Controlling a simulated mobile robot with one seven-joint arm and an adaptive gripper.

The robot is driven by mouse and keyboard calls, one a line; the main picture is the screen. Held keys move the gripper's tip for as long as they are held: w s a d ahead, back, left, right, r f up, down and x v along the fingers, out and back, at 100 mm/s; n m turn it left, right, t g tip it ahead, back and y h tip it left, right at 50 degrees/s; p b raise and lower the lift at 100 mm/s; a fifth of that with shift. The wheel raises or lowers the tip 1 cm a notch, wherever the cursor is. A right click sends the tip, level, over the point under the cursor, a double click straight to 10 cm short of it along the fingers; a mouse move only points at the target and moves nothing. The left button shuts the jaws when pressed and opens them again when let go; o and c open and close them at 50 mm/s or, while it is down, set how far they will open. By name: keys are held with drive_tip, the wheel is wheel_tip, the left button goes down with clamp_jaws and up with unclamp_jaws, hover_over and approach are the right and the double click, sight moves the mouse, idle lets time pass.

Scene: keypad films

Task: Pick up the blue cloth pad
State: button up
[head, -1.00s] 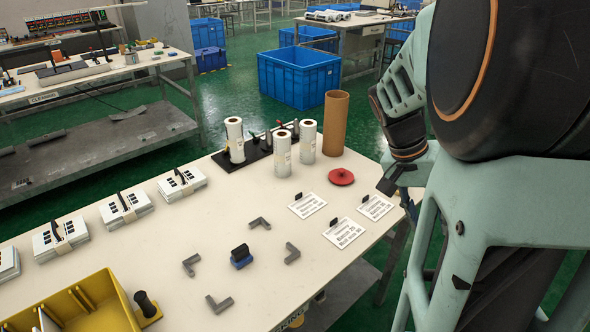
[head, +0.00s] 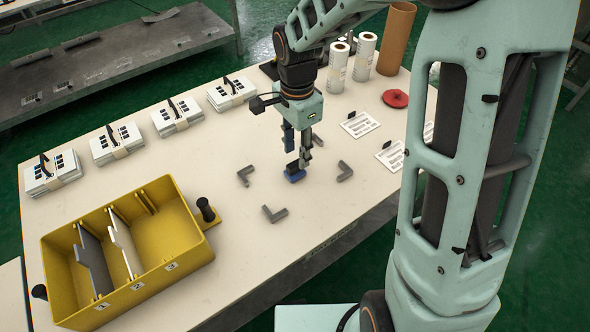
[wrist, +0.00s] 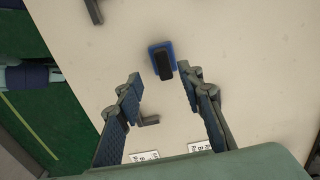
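The blue cloth pad (head: 295,175) is a small blue block with a black handle on top, sitting on the cream table among grey corner brackets. In the head view my gripper (head: 298,154) points down over it and partly hides it. In the wrist view the pad (wrist: 154,51) lies just beyond the fingertips, roughly in line with the gap between them. My gripper (wrist: 160,75) is open, with nothing between its fingers. I cannot tell its exact height above the pad.
Grey brackets (head: 274,214) lie around the pad. Banded card stacks (head: 176,116) line the back edge. White rolls (head: 364,57), a brown tube (head: 396,38) and a red disc (head: 396,98) stand behind.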

sight(295, 163)
drive_tip(key=f, duration=0.2)
drive_tip(key=f+b, duration=0.1)
drive_tip(key=f, duration=0.2)
drive_tip(key=shift+w+a+f, duration=0.2)
drive_tip(key=shift+f, duration=0.15)
drive_tip(key=shift+c, duration=0.2)
clamp_jaws()
